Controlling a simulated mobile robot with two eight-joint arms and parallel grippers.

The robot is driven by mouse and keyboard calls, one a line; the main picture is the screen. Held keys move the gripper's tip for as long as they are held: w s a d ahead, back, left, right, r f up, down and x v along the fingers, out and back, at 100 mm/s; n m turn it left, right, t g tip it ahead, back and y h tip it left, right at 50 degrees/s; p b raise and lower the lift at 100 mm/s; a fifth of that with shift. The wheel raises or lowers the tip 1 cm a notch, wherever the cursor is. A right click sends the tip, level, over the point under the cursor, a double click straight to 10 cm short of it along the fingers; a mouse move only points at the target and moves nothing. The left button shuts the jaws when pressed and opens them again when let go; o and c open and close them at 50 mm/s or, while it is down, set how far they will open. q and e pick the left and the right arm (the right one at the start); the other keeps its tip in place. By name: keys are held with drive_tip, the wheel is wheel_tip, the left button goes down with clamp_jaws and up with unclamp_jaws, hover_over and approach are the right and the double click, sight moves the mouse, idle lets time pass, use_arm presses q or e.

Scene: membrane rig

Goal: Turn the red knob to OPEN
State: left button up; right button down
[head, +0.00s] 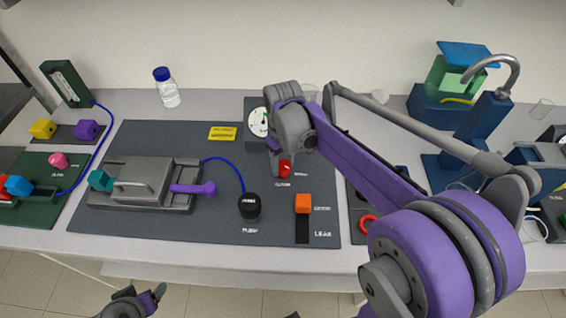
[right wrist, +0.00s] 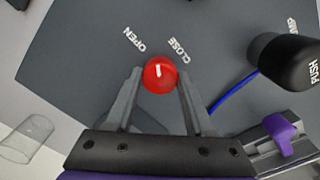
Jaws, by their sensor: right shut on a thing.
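The red knob (head: 285,169) is on the dark grey panel, partly hidden by my right gripper in the head view. In the right wrist view the red knob (right wrist: 160,75) is round with a short white mark, which points up between the OPEN label (right wrist: 135,40) and the CLOSE label (right wrist: 179,49). My right gripper (right wrist: 158,80) has one finger on each side of the knob and is shut on it. In the head view this gripper (head: 280,160) reaches down to the panel. My left gripper (head: 145,301) is at the bottom edge, away from the panel; its jaws are unclear.
A black PUSH button (head: 249,206) and an orange slider block (head: 302,203) stand in front of the knob. A round gauge (head: 258,121) is behind it, partly covered by my arm. A grey clamp box (head: 140,185) with a purple lever is on the left.

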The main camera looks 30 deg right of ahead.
sight(283, 165)
drive_tip(key=n, duration=0.6)
drive_tip(key=shift+n, duration=0.4)
idle(0.3)
drive_tip(key=shift+c, duration=1.3)
unclamp_jaws()
wheel_tip(283, 165, up, 11)
drive_tip(key=shift+f, duration=0.15)
